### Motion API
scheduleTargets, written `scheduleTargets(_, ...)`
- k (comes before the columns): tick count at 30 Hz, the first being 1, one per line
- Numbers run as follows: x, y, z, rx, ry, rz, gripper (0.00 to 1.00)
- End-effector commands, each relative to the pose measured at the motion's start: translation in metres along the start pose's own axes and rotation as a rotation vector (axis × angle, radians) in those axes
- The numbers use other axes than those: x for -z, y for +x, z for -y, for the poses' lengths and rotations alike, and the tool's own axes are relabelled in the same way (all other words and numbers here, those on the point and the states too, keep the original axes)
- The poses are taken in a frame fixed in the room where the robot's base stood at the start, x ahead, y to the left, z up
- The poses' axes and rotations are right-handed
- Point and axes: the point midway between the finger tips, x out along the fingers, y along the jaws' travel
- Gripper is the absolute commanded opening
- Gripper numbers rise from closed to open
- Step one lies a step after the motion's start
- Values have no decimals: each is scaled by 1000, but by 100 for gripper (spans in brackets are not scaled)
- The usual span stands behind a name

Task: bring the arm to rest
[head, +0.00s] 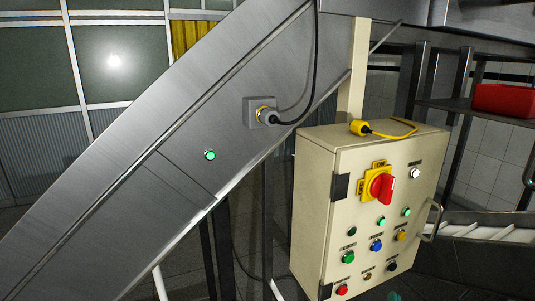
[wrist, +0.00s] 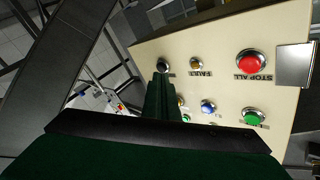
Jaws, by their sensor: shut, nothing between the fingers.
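My gripper (wrist: 161,84) shows in the wrist view as a dark green body with its fingers together and nothing held. Its fingertips appear in front of the lower part of a cream control box (wrist: 215,70), and I cannot tell whether they touch it. They hide part of the button panel. The same control box (head: 314,195) stands at the right of the head view.
The box carries a red rotary switch (head: 382,187), several buttons and a yellow plug (head: 360,127) on top. A sloping metal panel (head: 150,130) with a lit green button (head: 210,155) fills the left. A red container (head: 502,100) sits on a shelf at the right.

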Motion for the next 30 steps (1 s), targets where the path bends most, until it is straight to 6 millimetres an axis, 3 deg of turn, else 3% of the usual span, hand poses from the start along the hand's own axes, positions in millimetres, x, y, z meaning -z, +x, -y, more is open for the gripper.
scheduleTargets(1,-24,-11,-1,-4,-15,23,0)
scheduleTargets(6,-84,-50,-1,-6,-77,68,0)
scheduleTargets(15,-167,-133,3,16,-197,152,0)
scheduleTargets(22,-211,-207,10,55,-295,217,0)
scheduleTargets(30,-238,-298,19,126,-411,289,0)
